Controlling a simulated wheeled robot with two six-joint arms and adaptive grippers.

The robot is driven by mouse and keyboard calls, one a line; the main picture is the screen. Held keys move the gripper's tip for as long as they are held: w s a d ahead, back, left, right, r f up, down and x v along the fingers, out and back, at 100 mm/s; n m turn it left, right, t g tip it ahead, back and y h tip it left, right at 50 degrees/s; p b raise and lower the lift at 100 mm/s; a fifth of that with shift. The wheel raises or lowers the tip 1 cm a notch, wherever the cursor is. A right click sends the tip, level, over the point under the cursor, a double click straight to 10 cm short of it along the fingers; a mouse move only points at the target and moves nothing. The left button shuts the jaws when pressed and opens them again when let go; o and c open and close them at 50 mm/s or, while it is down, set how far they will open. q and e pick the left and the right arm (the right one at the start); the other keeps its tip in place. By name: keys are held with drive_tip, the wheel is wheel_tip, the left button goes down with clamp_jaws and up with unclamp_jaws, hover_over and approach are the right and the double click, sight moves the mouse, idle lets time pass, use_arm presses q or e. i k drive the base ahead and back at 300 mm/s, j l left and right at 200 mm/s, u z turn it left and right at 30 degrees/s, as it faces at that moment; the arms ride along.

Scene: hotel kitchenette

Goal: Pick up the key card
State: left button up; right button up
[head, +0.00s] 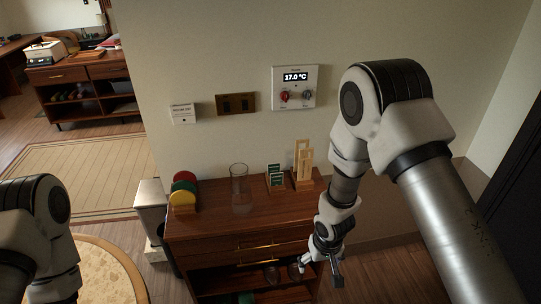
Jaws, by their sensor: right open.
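Small dark green cards (273,171) with pale markings stand in a wooden holder (277,186) on top of the brown cabinet; I cannot tell for certain which thing is the key card. A small white wall plate (182,114) with dark print is on the wall to the left. My right gripper (321,274) hangs low by the cabinet's front right side, below the top and apart from the cards. It is open, with nothing seen between its fingers. Of my left arm only links show at the left edge; its gripper is out of view.
The cabinet top (215,219) also holds a clear glass (240,188), coloured discs in a rack (183,187) and a pale wooden stand (303,165). A thermostat (295,88) and a brass switch plate (236,103) are on the wall. The top's front strip is clear.

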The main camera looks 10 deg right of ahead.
sight(272, 168)
drive_tip(key=i, duration=1.65)
